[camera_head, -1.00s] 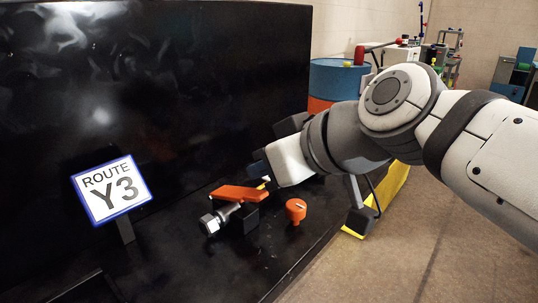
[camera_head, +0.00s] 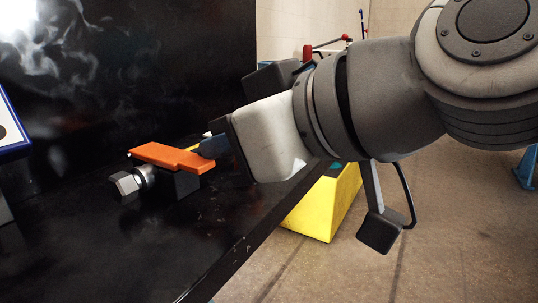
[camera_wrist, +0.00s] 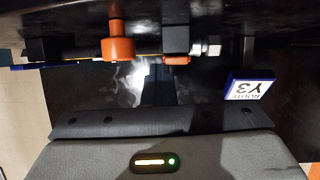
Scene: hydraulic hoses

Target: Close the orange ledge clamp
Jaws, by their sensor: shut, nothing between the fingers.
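The orange clamp lever (camera_head: 170,158) lies nearly flat over a dark block (camera_head: 182,183) on the black ledge in the head view. A silver hex fitting (camera_head: 126,184) sticks out below its left end. My gripper (camera_head: 209,147) is shut and empty, with its dark fingertips at the lever's right end; I cannot tell if they touch. In the wrist view, my gripper (camera_wrist: 158,82) points toward the clamp's dark block (camera_wrist: 176,40), and a bit of orange lever (camera_wrist: 177,61) shows below it. The rest of the lever is hidden there.
An orange knob (camera_wrist: 118,48) stands beside the clamp in the wrist view. The Route Y3 sign (camera_wrist: 252,88) is on its other side. The black panel (camera_head: 130,70) rises behind the ledge (camera_head: 150,245). A yellow box (camera_head: 325,205) stands past the ledge edge.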

